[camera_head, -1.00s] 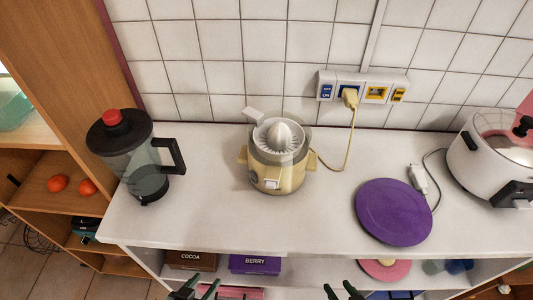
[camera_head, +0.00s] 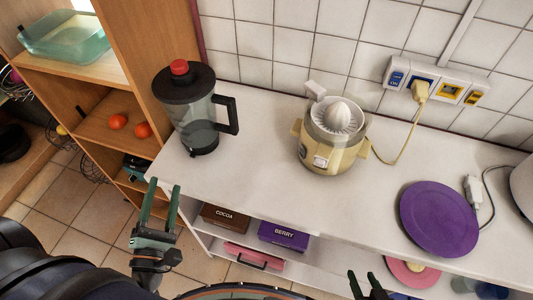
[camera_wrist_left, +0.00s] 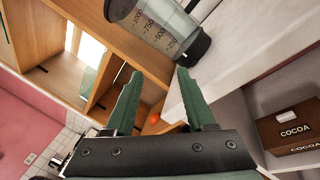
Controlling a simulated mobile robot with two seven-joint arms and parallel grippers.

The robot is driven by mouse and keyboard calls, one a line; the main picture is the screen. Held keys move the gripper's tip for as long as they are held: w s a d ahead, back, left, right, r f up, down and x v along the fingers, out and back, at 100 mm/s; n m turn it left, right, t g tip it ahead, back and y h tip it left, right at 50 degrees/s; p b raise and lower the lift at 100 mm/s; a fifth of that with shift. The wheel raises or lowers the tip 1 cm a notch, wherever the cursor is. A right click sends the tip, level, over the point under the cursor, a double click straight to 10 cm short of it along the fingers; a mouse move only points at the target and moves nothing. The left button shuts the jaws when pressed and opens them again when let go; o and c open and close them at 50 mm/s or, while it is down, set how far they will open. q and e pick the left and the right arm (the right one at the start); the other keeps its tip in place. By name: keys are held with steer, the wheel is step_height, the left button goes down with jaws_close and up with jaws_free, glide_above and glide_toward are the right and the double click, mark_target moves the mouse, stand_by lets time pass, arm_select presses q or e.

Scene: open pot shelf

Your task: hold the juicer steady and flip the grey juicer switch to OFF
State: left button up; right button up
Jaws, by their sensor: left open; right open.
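The cream and yellow juicer (camera_head: 334,151) stands upright on the white counter, with a ribbed cone on top and a spout at its upper left. Its grey switch (camera_head: 320,161) is on the front face; its position is too small to tell. My left gripper (camera_head: 163,188) is open and empty in front of the counter's left end, well apart from the juicer; its fingers (camera_wrist_left: 158,88) also show in the left wrist view. My right gripper (camera_head: 366,280) shows only its fingertips at the bottom edge, open, below and in front of the counter.
A blender jug (camera_head: 200,125) with a red knob stands left of the juicer. A purple disc (camera_head: 438,218) lies to the right. The juicer's cord (camera_head: 405,135) runs to the wall sockets (camera_head: 437,83). Cocoa (camera_head: 226,218) and berry (camera_head: 284,236) boxes sit on the shelf below.

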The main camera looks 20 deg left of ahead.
arm_select(q)
steer(key=s+a+r+n+g+y, duration=0.2)
steer(key=a+r+n+y, duration=0.15)
steer(key=n+y, duration=0.4)
steer(key=s+a+r+n+g+y, duration=0.3)
steer(key=r+n+y, duration=0.1)
steer(key=n, duration=0.6)
steer(key=w+d+m+t+h, duration=0.4)
steer(key=w+d+m+t, duration=0.1)
steer(key=w+m, duration=0.15)
steer(key=m+g+h, duration=0.1)
steer(key=m+h, duration=1.8)
steer(key=m, duration=0.7)
glide_toward(298, 124)
steer(key=shift+s+a+r, duration=0.25)
steer(key=shift+s+a, duration=0.7)
steer(key=shift+s, duration=0.05)
steer(key=shift+w+d+f+m+g+h, duration=0.3)
steer(key=shift+f+m+g+h, duration=0.1)
steer(key=shift+m, duration=0.2)
steer(key=x, duration=1.1)
steer(key=shift+w+d, duration=0.15)
steer(key=shift+w, duration=0.2)
jaws_close()
